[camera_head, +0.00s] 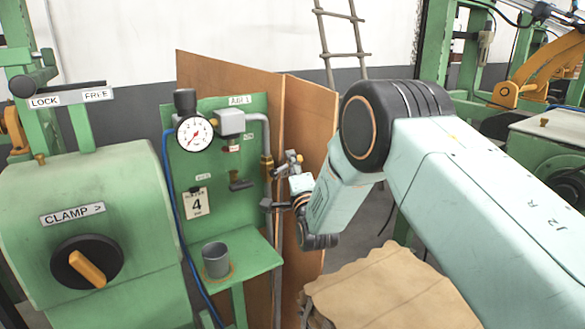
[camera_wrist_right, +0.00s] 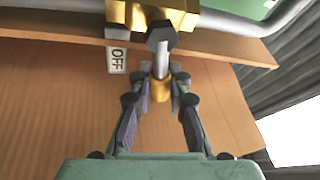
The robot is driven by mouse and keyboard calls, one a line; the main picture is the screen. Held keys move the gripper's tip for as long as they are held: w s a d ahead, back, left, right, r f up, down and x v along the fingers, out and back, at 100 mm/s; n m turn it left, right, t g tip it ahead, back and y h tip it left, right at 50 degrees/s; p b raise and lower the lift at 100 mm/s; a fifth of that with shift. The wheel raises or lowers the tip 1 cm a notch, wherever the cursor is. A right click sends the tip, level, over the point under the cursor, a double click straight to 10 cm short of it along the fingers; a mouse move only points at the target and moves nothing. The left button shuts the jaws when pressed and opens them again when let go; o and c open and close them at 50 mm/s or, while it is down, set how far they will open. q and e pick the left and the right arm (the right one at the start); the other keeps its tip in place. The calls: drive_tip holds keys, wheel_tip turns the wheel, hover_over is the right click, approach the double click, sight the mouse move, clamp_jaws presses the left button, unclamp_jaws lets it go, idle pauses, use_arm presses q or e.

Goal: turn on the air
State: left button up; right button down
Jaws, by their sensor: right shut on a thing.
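The green air panel (camera_head: 225,150) carries a sign reading AIR and a round pressure gauge (camera_head: 194,133). A grey pipe runs down its right side, with a brass fitting (camera_head: 266,165) on it. My right gripper (camera_head: 279,187) is at this pipe, right of the panel. In the right wrist view, a brass valve body (camera_wrist_right: 175,17) has a grey handle (camera_wrist_right: 160,55) pointing toward me. My right gripper (camera_wrist_right: 160,92) is shut on this handle near its brass-coloured part. An OFF label (camera_wrist_right: 117,60) is left of the handle. My left gripper is not in view.
A grey cup (camera_head: 215,260) stands on the green shelf below the panel. A green machine with a CLAMP knob (camera_head: 87,262) is at the left. A brown board (camera_head: 305,150) stands behind the panel. A tan covered stack (camera_head: 385,290) lies below my right arm.

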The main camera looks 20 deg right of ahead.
drive_tip(key=shift+d+r, duration=0.1)
drive_tip(key=shift+r, duration=0.05)
drive_tip(key=c, duration=1.3)
unclamp_jaws()
drive_tip(key=shift+w, duration=0.1)
drive_tip(key=shift+o, duration=0.2)
drive_tip(key=v, duration=1.2)
drive_tip(key=shift+c, duration=0.2)
